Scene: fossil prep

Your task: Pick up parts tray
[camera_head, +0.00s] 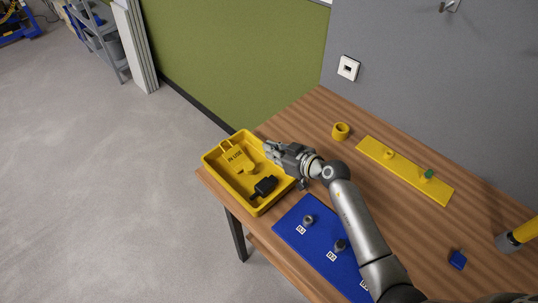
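The yellow parts tray (211,170) sits at the left end of the wooden table, close to the edge. The gripper and wrist hide part of that rim. My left gripper is not in view.
On the wooden table (310,115) lies a blue mat (310,250) with several labelled metal pieces, partly under my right arm. The grey floor at left is open.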

